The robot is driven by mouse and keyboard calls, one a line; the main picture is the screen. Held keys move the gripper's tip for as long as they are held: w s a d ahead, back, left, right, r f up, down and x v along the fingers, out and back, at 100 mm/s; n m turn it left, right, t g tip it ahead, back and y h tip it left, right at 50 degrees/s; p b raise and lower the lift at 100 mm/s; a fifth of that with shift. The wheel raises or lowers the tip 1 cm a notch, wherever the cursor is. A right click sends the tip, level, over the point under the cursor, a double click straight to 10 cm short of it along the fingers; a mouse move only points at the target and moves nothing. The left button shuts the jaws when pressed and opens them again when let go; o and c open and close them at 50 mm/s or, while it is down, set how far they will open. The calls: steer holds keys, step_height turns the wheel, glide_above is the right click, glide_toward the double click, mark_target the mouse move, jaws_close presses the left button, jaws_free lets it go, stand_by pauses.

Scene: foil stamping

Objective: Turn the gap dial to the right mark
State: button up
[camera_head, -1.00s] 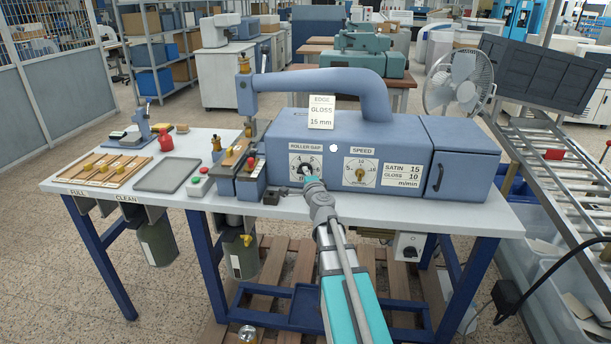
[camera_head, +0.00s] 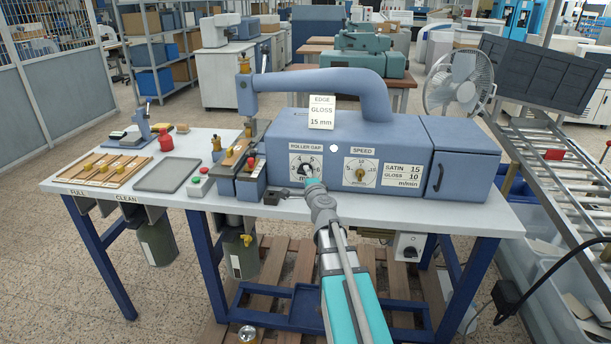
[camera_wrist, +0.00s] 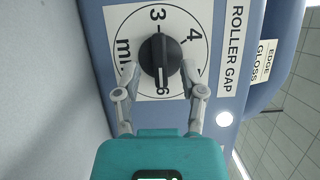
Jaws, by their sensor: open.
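The gap dial is a black round knob (camera_wrist: 160,58) on a white scale plate under the ROLLER GAP label (camera_wrist: 234,45). In the wrist view the scale is turned sideways, with 3 at the top, 4 to the right and 6 partly covered below. My gripper (camera_wrist: 160,70) is open, one finger on each side of the knob's lower part; I cannot tell if either touches. In the head view the dial plate (camera_head: 306,161) is on the blue machine, with my gripper (camera_head: 309,179) just in front.
The SPEED dial (camera_head: 360,172) sits to the right on the same panel. A card reading EDGE GLOSS 15 mm (camera_head: 321,112) stands above the dials. A SATIN 15, GLOSS 10 m/min card (camera_head: 403,175) is further right. The grey table (camera_head: 470,212) runs below the panel.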

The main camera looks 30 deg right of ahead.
steer(key=shift+v, duration=3.1)
steer(key=s+a+f+n+g+y+p, duration=0.25)
steer(key=a+n+g+y, duration=0.2)
steer(key=a+n, duration=0.4)
steer(key=s+a+f+n+g+y+p, duration=0.1)
steer(key=a+f+n+g+y+p, duration=0.15)
steer(key=a+n+y, duration=0.65)
steer(key=s+a+f+n+g+h+p, duration=0.1)
steer(key=s+a+f+g+h+p, duration=0.1)
steer(key=s+g+h, duration=0.3)
steer(key=s+a+f+n+g+h+p, duration=0.2)
steer(key=s+g+h, duration=0.2)
steer(key=s, duration=0.6)
steer(key=shift+g+h+p, duration=0.3)
steer(key=shift+g+h, duration=0.05)
steer(key=shift+g, duration=0.45)
steer(key=shift+o, duration=0.3)
steer(key=shift+w, duration=0.1)
